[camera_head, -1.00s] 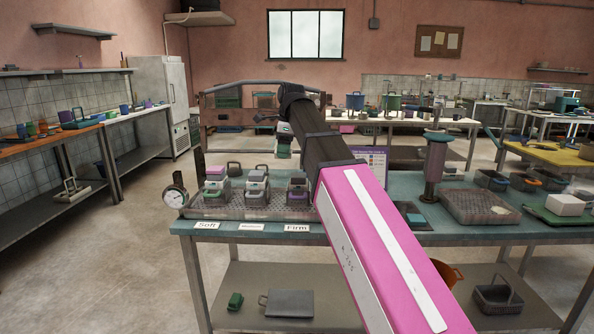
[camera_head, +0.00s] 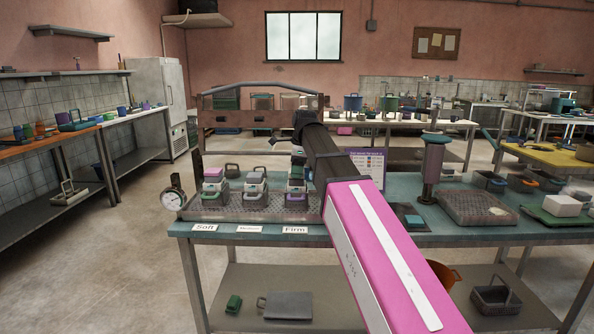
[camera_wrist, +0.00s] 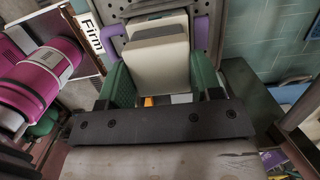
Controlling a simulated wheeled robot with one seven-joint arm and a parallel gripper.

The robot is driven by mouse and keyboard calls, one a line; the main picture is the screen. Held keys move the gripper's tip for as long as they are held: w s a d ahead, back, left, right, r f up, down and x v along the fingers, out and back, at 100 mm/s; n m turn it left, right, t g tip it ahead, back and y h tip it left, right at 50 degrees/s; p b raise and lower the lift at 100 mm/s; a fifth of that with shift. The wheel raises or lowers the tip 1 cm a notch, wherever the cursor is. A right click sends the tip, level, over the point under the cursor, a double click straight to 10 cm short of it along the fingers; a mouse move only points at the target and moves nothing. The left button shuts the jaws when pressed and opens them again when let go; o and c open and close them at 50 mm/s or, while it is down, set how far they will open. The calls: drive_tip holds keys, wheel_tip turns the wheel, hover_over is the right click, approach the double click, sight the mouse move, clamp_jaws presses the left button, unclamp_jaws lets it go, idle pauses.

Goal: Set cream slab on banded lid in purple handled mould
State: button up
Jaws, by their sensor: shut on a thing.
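My gripper (camera_wrist: 158,92) has green fingers and is shut on a cream slab (camera_wrist: 158,66), which fills much of the middle of the wrist view. The purple handled mould (camera_wrist: 202,28) lies just beyond the slab, with a purple handle on each side. A grey-topped block shows between its handles, but I cannot make out the banded lid clearly. In the head view the mould (camera_head: 297,202) stands at the right end of the row, behind the "Firm" label. My gripper (camera_head: 298,160) is directly above it there. I cannot tell whether slab and lid touch.
Two other stacked moulds, at Soft (camera_head: 215,192) and Medium (camera_head: 254,194), stand close on the left on the perforated tray (camera_head: 235,213). A dial gauge (camera_head: 172,199) is at the tray's left end.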

drive_tip(key=shift+f, duration=0.1)
drive_tip(key=o, duration=0.9)
wheel_tip(320, 180, up, 12)
drive_tip(key=d, duration=0.1)
drive_tip(key=shift+d, duration=0.35)
